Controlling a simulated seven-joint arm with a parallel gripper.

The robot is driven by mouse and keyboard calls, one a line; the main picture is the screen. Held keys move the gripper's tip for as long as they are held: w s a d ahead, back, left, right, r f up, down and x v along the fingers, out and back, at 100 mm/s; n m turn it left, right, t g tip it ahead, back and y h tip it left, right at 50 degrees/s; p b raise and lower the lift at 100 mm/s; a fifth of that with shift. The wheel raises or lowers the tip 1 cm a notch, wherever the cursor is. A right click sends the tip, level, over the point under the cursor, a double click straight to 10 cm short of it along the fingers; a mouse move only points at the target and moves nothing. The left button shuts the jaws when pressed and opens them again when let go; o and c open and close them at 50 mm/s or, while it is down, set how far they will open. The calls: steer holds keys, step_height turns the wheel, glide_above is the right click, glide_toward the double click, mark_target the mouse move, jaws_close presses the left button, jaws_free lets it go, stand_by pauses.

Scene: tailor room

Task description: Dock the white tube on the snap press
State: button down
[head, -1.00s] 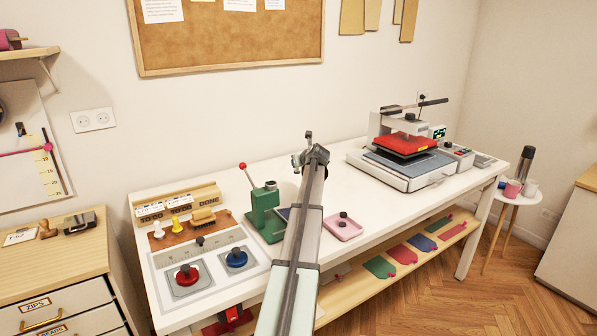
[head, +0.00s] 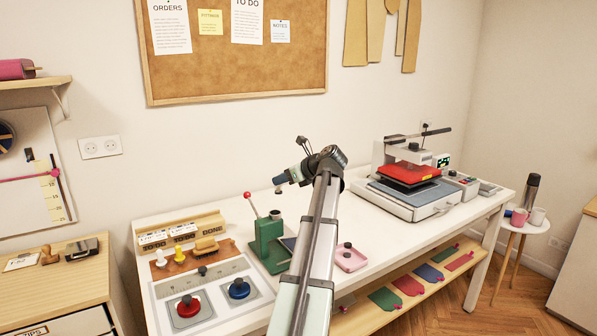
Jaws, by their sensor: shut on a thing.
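The green snap press (head: 269,241) stands on the white table, with a red-ball lever at its left and a grey cylinder (head: 275,215) at its top. My gripper (head: 280,184) is left of my arm's wrist, in front of the wall and, in the picture, just above the press. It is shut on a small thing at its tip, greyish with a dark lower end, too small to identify. I cannot tell whether this is the white tube. A white piece (head: 160,258) and a yellow piece (head: 178,252) stand on the brown holder at the left.
Two square plates hold a red knob (head: 188,306) and a blue knob (head: 239,288) at front left. A red-plated heat press (head: 408,180) stands at the right.

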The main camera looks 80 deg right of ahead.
steer(key=shift+w+a+f+n+t+y, duration=0.1)
steer(key=shift+a+f+n+y, duration=0.3)
steer(key=shift+f, duration=0.7)
steer(key=shift+w+a+f+n+t+y, duration=0.1)
steer(key=shift+a+f+n+y, duration=0.3)
steer(key=shift+f, duration=0.65)
steer(key=shift+a+f+n+t+y, duration=0.1)
steer(key=shift+a+f+n+y, duration=0.3)
steer(key=shift+f, duration=0.7)
steer(key=shift+a+f, duration=0.1)
steer(key=shift+f, duration=0.45)
steer(key=c, duration=1.1)
jaws_free()
steer(key=shift+c, duration=0.2)
steer(key=v, duration=1.1)
steer(key=shift+a+f, duration=0.1)
